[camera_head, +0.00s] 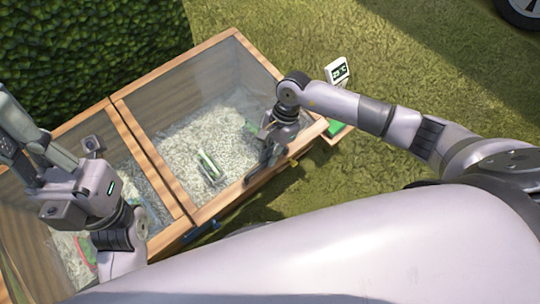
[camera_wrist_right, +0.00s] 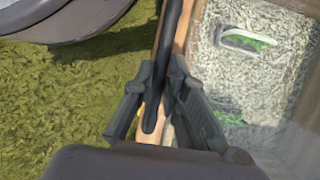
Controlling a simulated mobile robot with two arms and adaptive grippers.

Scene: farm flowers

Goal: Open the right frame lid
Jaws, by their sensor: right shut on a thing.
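The right frame lid (camera_head: 262,58) is a glass panel with a wooden rim, and it looks shut over the box. My right gripper (camera_head: 266,162) is at its front edge. In the right wrist view my right gripper (camera_wrist_right: 161,84) has its fingers on either side of a dark bar-like handle (camera_wrist_right: 174,35) along the wooden edge, and is shut on it. My left gripper (camera_head: 42,150) is raised above the left frame lid (camera_head: 80,128), with its fingers apart and nothing seen between them.
White bedding and a green-and-white object (camera_head: 210,165) show through the right glass. A hedge (camera_head: 80,45) borders the back left; grass is open at right.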

